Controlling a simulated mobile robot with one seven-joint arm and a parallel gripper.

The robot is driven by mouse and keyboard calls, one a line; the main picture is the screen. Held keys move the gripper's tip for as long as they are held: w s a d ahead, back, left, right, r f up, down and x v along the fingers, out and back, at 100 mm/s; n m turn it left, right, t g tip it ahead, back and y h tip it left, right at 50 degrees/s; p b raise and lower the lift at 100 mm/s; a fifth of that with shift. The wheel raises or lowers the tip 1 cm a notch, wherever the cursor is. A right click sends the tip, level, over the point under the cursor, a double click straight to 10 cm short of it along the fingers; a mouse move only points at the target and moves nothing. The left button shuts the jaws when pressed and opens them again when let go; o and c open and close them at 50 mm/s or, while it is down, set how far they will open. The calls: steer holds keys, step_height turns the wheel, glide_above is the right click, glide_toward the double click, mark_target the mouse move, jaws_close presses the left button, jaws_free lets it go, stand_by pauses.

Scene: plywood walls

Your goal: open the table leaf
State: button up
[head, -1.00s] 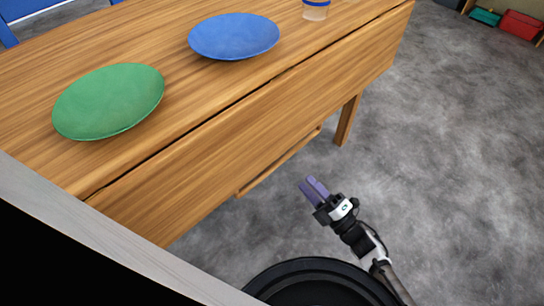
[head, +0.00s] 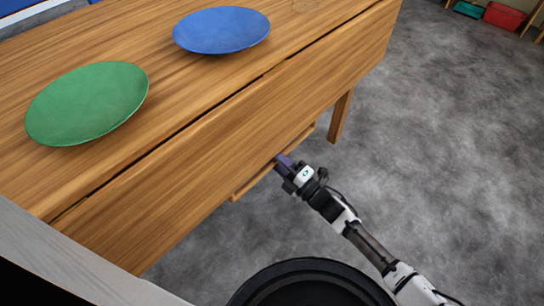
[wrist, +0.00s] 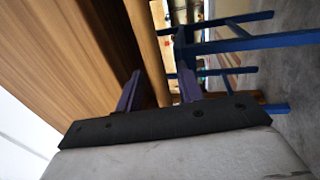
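The table leaf (head: 240,125) hangs down along the near side of the wooden table (head: 130,50), below a dark seam. A wooden rail (head: 262,172) runs along its lower edge. My gripper (head: 283,163) is at this rail, and the fingertips are partly hidden by or against it in the head view. In the wrist view, my gripper's two purple fingers (wrist: 160,92) are spread apart. The rail (wrist: 147,45) shows in the gap between them, nearer the left finger. The leaf (wrist: 50,50) fills the left side there. I cannot tell whether a finger touches the rail.
A green plate (head: 88,102) and a blue plate (head: 222,30) lie on the tabletop. A table leg (head: 340,115) stands at the right end. Blue chair parts (wrist: 240,42) show beyond the table. The grey floor (head: 440,150) to the right is clear.

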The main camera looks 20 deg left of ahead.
steer(key=shift+x, duration=0.95)
jaws_close()
